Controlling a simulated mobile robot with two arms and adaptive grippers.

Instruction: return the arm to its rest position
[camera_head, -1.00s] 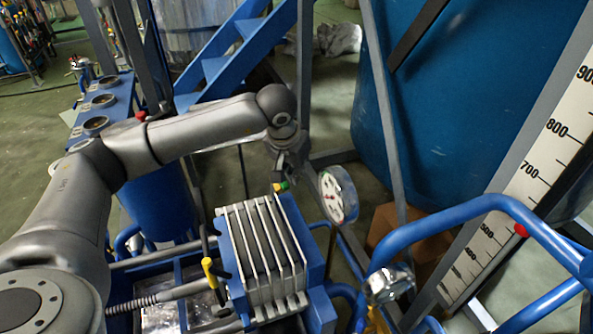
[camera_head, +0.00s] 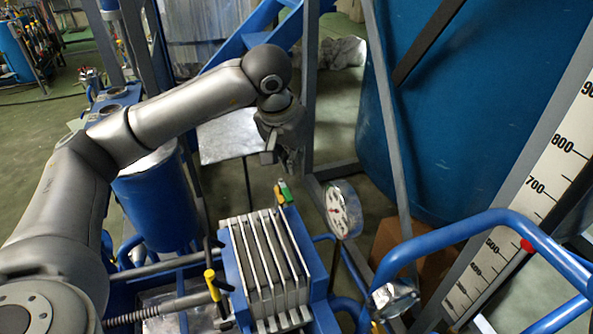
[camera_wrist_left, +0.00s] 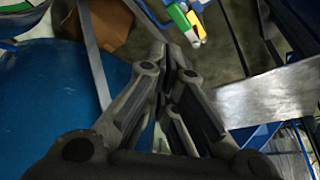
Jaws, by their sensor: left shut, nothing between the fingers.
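My left arm (camera_head: 180,115) comes in from the left in the head view and bends down at the wrist. My left gripper (camera_head: 290,168) hangs in the air, shut and empty, above and behind the ribbed blue block (camera_head: 265,262). In the left wrist view its fingers (camera_wrist_left: 168,62) are together with nothing between them. A small green and yellow valve piece (camera_head: 284,192) lies just below the fingertips, apart from them; it also shows in the left wrist view (camera_wrist_left: 186,20). My right gripper is not in view.
A round pressure gauge (camera_head: 343,209) stands right of the gripper. A big blue tank (camera_head: 450,110) and a grey post (camera_head: 311,90) stand behind. A blue pipe rail (camera_head: 460,228) and a numbered scale (camera_head: 540,180) are at the right. A blue cylinder (camera_head: 158,205) stands at the left.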

